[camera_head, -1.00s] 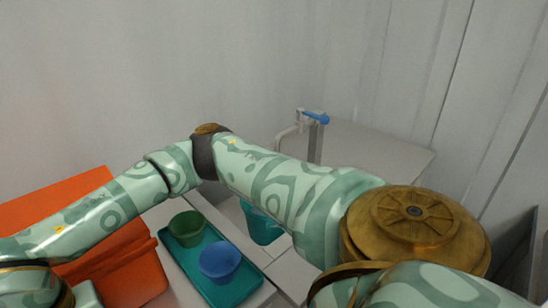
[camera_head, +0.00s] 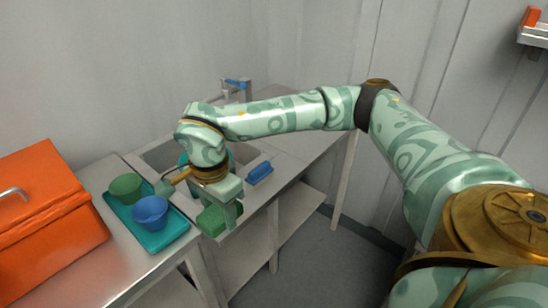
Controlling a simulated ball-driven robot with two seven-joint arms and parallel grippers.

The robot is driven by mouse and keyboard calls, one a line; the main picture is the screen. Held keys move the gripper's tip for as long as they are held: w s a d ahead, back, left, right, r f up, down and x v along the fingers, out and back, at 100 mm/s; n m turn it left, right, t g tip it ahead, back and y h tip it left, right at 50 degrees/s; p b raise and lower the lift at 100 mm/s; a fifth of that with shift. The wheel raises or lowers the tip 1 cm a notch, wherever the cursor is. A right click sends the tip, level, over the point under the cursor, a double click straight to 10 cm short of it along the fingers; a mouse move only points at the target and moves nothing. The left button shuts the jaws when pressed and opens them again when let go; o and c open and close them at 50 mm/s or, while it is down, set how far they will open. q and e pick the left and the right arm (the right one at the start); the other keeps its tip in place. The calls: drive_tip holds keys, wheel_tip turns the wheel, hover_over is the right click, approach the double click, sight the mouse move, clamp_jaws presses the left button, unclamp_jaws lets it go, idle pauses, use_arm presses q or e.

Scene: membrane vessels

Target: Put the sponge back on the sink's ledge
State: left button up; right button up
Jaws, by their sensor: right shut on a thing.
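My right gripper (camera_head: 228,211) points down over the front edge of the sink, at the right of the tray. It is shut on a green block, which I take for the sponge (camera_head: 211,220). The fingers cover part of the sponge, and I cannot tell whether it touches the ledge. The sink (camera_head: 160,155) is set in the metal counter, and my right wrist hides much of its basin. Its ledge (camera_head: 257,193) shows to the right of the gripper. My left gripper is out of view.
A blue block-like item (camera_head: 259,172) lies on the ledge right of my wrist. A teal tray (camera_head: 168,238) holds a green bowl (camera_head: 126,187) and a blue bowl (camera_head: 150,212). An orange box (camera_head: 45,215) stands at left. The blue-handled tap (camera_head: 236,86) is behind my forearm.

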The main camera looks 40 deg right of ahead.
drive_tip(key=shift+w+d+f, duration=0.2)
drive_tip(key=shift+w, duration=0.15)
drive_tip(key=w+d+f+b, duration=0.2)
drive_tip(key=w+d+f, duration=0.2)
drive_tip(key=w+d+f+b, duration=0.2)
drive_tip(key=w+d+f, duration=0.2)
drive_tip(key=w+f, duration=0.1)
drive_tip(key=shift+w+d, duration=0.2)
drive_tip(key=shift+d, duration=0.05)
drive_tip(key=shift+w+d+f+m+b, duration=0.1)
drive_tip(key=shift+f+m+b, duration=0.05)
drive_tip(key=shift+m+b, duration=0.2)
drive_tip(key=f+b, duration=0.1)
drive_tip(key=f, duration=0.2)
drive_tip(key=shift+w+d+f+b, duration=0.15)
drive_tip(key=shift+w+f+b, duration=0.05)
drive_tip(key=shift+f+b, duration=0.2)
drive_tip(key=shift+r, duration=0.15)
